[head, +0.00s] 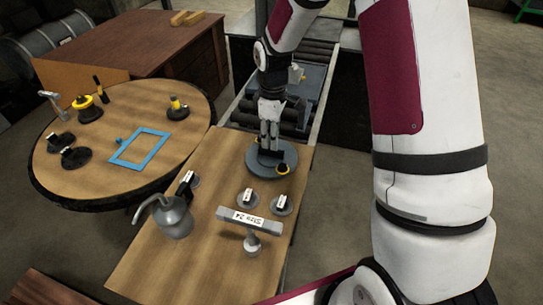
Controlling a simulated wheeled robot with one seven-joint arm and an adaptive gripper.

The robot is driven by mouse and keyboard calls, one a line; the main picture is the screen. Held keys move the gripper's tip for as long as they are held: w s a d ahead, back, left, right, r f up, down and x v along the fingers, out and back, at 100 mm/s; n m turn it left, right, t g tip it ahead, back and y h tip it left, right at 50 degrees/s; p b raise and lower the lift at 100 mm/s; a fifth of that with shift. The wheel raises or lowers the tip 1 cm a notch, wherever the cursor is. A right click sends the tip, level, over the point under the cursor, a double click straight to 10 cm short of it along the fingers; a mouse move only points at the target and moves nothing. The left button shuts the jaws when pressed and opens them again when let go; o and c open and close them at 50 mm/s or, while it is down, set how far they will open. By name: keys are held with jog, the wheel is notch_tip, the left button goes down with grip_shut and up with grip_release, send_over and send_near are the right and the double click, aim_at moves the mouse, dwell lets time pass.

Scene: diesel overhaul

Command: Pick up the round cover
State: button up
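A round grey disc (289,170), which looks like the round cover, lies flat near the far end of the wooden workbench. The fingers look close together. They hide the disc's centre, so I cannot tell whether they hold anything.
The workbench (150,262) carries a grey oil can (174,220), a labelled T-shaped stand (250,221) and small labelled discs (282,205). A round table (105,175) at left holds a blue frame (140,148) and several tools. A roller conveyor (325,75) lies behind.

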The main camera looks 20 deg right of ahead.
aim_at(271, 155)
jog(key=f, duration=0.3)
jog(key=shift+s+a+f+p, duration=0.25)
jog(key=shift+f+p, duration=0.1)
jog(key=shift+w+f, duration=0.1)
jog(key=shift+f, duration=0.45)
grip_shut()
